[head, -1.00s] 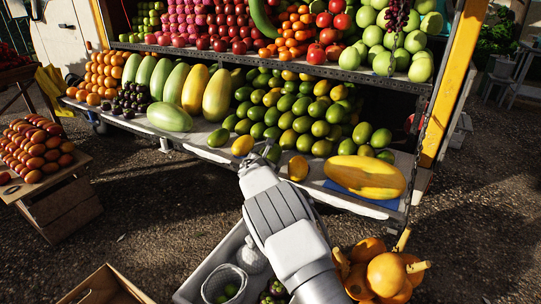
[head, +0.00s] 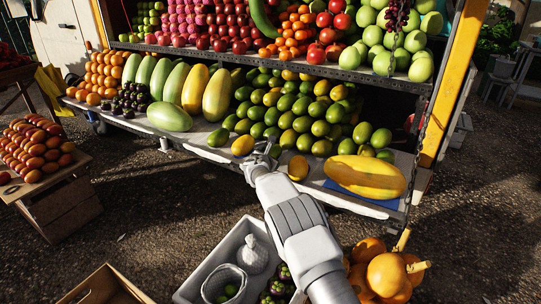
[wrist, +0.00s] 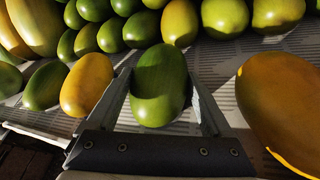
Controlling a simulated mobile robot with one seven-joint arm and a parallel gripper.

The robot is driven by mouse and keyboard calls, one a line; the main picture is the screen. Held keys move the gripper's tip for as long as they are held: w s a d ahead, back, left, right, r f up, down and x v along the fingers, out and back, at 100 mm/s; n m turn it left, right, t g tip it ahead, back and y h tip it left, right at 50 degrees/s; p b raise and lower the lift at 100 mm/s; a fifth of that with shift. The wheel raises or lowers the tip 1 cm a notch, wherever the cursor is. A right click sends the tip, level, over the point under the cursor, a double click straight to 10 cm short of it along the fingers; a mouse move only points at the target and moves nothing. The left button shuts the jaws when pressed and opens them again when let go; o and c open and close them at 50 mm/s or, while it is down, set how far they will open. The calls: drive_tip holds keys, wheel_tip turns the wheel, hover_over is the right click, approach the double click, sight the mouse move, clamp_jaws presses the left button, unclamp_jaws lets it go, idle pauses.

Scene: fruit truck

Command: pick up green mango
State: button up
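A green mango (wrist: 159,85) lies on the white slatted shelf in the wrist view, in front of the mango pile. My gripper (wrist: 160,88) has one finger on each side of it. The fingers are spread, with narrow gaps seeming to show beside the mango. In the head view my gripper (head: 264,154) is at the front edge of the shelf and mostly hides this mango. A yellow mango (wrist: 87,84) lies just left of the left finger; it also shows in the head view (head: 242,145). The pile of green mangoes (head: 290,118) is behind.
The upper shelf edge (head: 280,63) overhangs the pile. A grey crate (head: 190,289) stands below.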

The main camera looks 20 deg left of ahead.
drive_tip(key=shift+r, duration=0.1)
drive_tip(key=shift+c, duration=0.8)
